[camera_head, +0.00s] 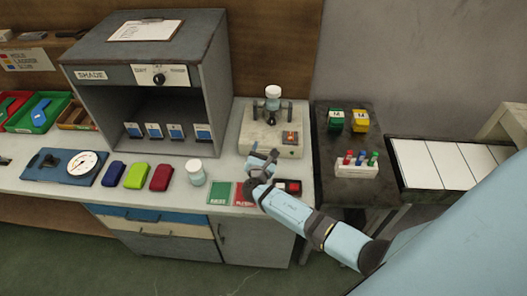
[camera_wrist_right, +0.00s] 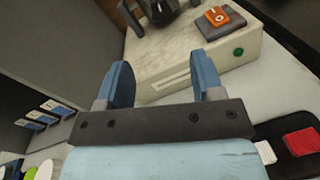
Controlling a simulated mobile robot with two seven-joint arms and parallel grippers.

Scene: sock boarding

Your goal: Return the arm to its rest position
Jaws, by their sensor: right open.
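My right arm reaches in from the lower right in the head view. My left gripper is in neither view.
A grey shade box (camera_head: 215,90) stands left of the device. A white-lidded jar (camera_head: 195,172), green card (camera_head: 221,193) and red card (camera_head: 241,190) lie near the gripper. A dark side table (camera_head: 335,190) stands right, with a rack of coloured pieces (camera_head: 357,170).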

